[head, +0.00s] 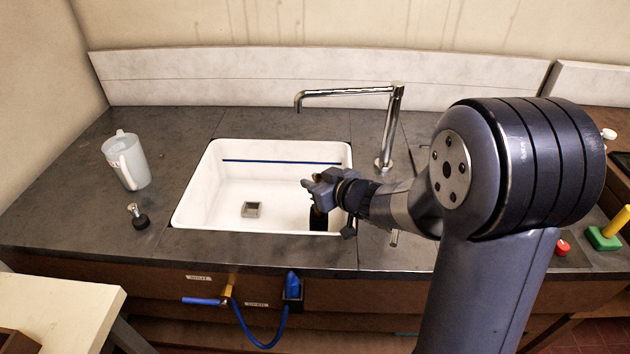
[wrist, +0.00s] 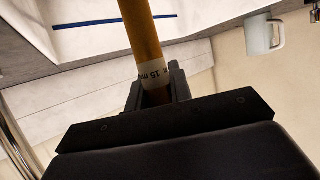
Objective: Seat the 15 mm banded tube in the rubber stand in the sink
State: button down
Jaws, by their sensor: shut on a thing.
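The brass tube (wrist: 140,35) shows in the wrist view, with a white band printed "15 m…". My gripper (wrist: 158,85) is shut on it at or just below the band. In the head view my gripper (head: 309,184) is over the right part of the white sink (head: 205,195), and I cannot make out the tube there. A black block (head: 318,221), which looks like the rubber stand, is in the sink below my gripper, partly hidden by it. Whether the tube touches it cannot be seen.
A small grey square piece (head: 251,209) lies on the sink floor. A chrome faucet (head: 388,130) stands behind the sink at right. A pale jug (head: 128,162) and a small black-based item (head: 138,217) stand on the left counter. A blue hose (head: 262,340) hangs in front.

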jog(key=shift+f, duration=0.25)
jog(key=c, duration=1.2)
grip_release()
jog(key=p+v, duration=0.1)
jog(key=v, duration=1)
jog(key=shift+p, duration=0.35)
jog(key=shift+a, duration=0.1)
jog(key=x, duration=0.3)
jog(key=b+x, duration=0.1)
jog(key=x, duration=0.6)
jog(key=shift+w+a+r, duration=0.2)
jog(key=shift+w, duration=0.15)
